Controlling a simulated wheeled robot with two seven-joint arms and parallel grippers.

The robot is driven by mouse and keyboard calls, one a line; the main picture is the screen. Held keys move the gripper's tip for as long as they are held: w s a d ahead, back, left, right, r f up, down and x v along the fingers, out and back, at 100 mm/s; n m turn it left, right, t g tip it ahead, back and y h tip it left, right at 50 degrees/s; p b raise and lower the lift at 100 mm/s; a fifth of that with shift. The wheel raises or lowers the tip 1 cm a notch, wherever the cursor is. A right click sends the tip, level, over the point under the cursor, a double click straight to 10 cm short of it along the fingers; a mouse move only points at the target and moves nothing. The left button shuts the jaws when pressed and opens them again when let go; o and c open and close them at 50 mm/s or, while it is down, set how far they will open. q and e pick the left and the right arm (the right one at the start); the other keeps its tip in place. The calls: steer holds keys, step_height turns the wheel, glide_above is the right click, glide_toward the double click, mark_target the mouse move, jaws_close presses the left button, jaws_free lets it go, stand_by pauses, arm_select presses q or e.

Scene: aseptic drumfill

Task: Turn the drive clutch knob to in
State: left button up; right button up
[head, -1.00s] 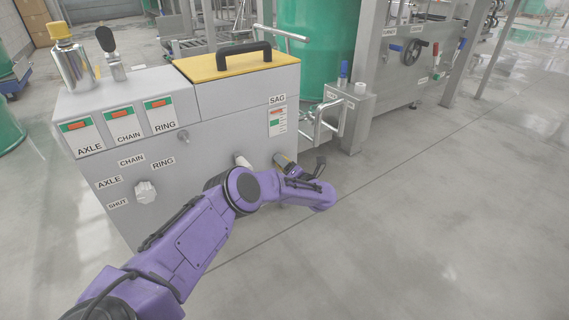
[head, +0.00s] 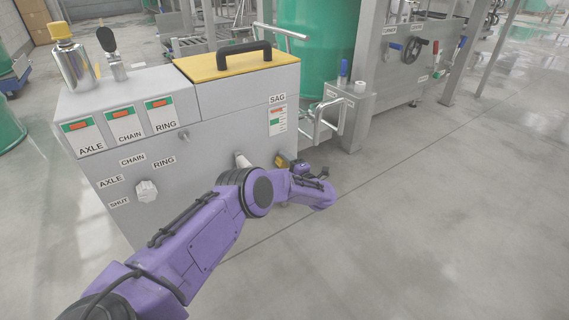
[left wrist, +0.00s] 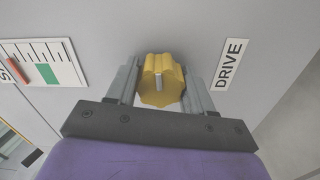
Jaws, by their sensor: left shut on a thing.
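The drive clutch knob (left wrist: 161,82) is yellow and lobed, with a pale pointer bar on its face, on the grey cabinet front in the left wrist view. A DRIVE label (left wrist: 230,63) is to its right. My left gripper (left wrist: 160,88) has one finger on each side of the knob and is shut on it. In the head view my left gripper (head: 287,163) is at the cabinet's lower right, mostly hidden by my wrist, and a bit of yellow shows there. No "in" marking can be read. My right gripper is not in view.
The grey cabinet (head: 215,150) carries a white lobed knob (head: 147,191) by the SHUT label and a white handle (head: 242,160) close to my arm. A bent metal rail (head: 325,122) sticks out at its right. Floor to the right is clear.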

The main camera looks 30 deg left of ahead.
arm_select(q)
steer(key=shift+w+d+m, duration=0.1)
steer(key=shift+m, duration=0.2)
steer(key=o, duration=1)
steer(key=shift+d, duration=0.25)
steer(key=p+v, duration=0.4)
steer(key=v, duration=0.6)
steer(key=shift+f, duration=0.1)
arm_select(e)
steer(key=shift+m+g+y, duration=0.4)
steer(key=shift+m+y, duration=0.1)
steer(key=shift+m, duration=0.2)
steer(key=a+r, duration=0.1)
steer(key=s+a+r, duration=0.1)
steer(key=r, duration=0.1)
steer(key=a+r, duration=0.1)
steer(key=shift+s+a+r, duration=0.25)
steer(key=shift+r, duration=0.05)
